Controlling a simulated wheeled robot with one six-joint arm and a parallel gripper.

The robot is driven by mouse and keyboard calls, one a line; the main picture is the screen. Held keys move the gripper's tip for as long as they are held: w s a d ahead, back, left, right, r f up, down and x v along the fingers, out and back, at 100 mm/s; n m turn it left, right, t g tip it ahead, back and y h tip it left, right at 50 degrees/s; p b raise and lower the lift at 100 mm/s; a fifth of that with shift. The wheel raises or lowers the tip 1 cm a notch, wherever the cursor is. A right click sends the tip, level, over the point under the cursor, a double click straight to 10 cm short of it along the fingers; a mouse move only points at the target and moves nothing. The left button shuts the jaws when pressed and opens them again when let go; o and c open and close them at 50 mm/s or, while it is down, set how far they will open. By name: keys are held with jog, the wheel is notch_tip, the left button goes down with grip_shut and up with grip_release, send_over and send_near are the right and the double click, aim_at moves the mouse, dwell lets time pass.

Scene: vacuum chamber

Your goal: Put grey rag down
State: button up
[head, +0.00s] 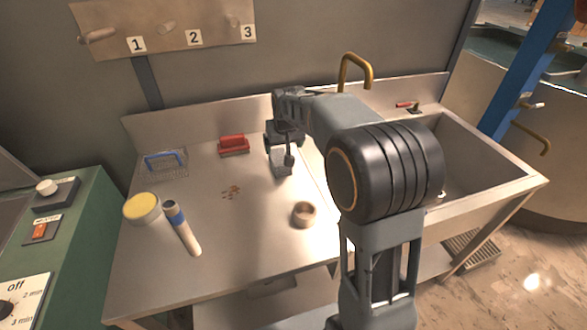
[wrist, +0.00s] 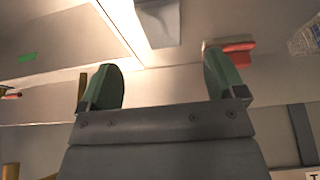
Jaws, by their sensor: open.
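The grey rag (wrist: 160,22) lies flat on the metal worktop, at the top of the wrist view, close to a bright raised edge. My gripper (wrist: 162,68) is open with its two green fingers spread, and nothing is between them. The rag is apart from the fingertips in the wrist view. In the head view, my gripper (head: 284,145) is over the back of the worktop, left of the sink. A grey patch that looks like the rag (head: 281,169) shows just below it, partly hidden by the gripper.
A red brush (head: 233,145) and a wire basket (head: 165,165) stand left of my gripper. A brown ring-shaped bowl (head: 303,215), brown crumbs (head: 230,192), a yellow-topped jar (head: 142,208) and a tube (head: 183,230) are nearer. The sink (head: 465,150) with a brass tap (head: 355,70) is right.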

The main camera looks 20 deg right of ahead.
jog(key=s+f+g, duration=0.1)
jog(key=s, duration=2.5)
jog(key=shift+f, duration=0.4)
notch_tip(320, 180, up, 2)
jog(key=shift+p, duration=0.75)
